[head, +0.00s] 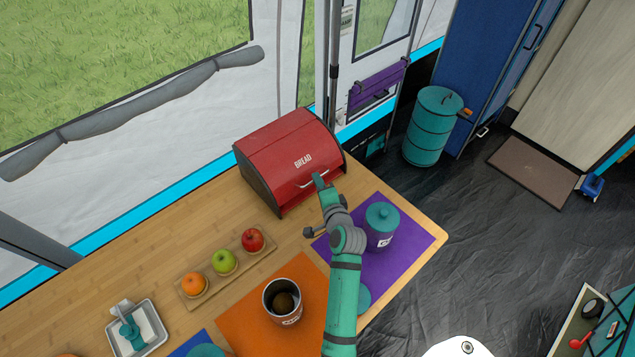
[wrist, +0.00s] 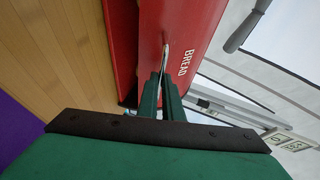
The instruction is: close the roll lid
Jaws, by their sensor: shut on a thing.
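The red bread box (head: 275,150) stands on the wooden counter, with its curved roll lid (head: 300,140) lowered over much of its front. The lid's pale handle (head: 322,178) is low on its front, near the word BREAD. My gripper (head: 317,180) is at this handle. In the wrist view, the fingers of my gripper (wrist: 158,82) are shut on the handle (wrist: 165,56). I cannot tell how wide any gap is there. My fingers partly hide the handle.
A teal lidded jar (head: 381,226) stands on a purple mat (head: 415,236), close beside my arm. A fruit tray (head: 212,290), an orange mat (head: 250,322) and an open canister (head: 283,302) are to the left. Bare counter lies in front of the box's left side.

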